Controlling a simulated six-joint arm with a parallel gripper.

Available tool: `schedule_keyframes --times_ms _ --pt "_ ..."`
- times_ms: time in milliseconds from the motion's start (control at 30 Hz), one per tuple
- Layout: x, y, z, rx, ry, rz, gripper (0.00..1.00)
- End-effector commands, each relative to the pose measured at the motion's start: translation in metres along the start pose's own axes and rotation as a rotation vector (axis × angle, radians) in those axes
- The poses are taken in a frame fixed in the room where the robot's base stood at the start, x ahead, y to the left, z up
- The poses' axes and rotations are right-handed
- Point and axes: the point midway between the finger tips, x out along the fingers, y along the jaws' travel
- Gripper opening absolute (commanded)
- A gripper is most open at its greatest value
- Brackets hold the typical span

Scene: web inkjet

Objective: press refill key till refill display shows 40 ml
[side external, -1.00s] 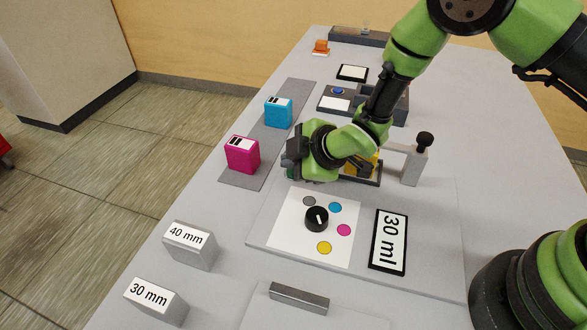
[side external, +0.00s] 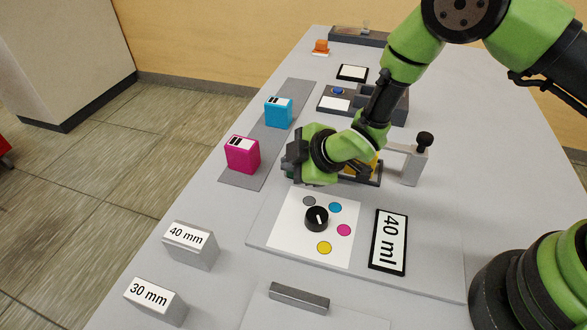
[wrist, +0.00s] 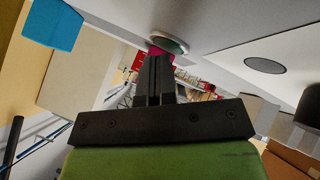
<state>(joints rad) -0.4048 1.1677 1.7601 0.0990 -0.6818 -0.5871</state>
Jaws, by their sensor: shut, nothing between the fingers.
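The refill display (side external: 388,242) is a black-framed white panel at the front right of the work plate, and it reads "40 ml". My gripper (side external: 292,168) is low over the plate behind the dial card, with its tips hard to make out in the side view. In the wrist view my gripper (wrist: 158,60) is shut, with its fingers together and empty. A pale round key-like disc (wrist: 170,44) lies right at the fingertips there; I cannot tell whether they touch it. In the side view the key is hidden by my gripper.
A black dial (side external: 316,218) sits on a white card with coloured dots. A magenta cartridge (side external: 242,154) and a cyan cartridge (side external: 278,112) stand on a grey strip at left. A clamp-like post (side external: 414,165) stands right of my gripper. Blocks marked 40 mm (side external: 190,246) and 30 mm (side external: 155,302) stand in front.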

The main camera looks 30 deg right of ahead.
Motion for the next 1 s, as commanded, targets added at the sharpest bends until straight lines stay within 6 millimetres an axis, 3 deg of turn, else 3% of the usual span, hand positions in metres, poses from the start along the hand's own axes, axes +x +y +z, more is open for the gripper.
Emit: schedule_keyframes --times_ms 1000 --pt "-0.019 0.014 -0.014 0.000 0.001 0.001 0.00"
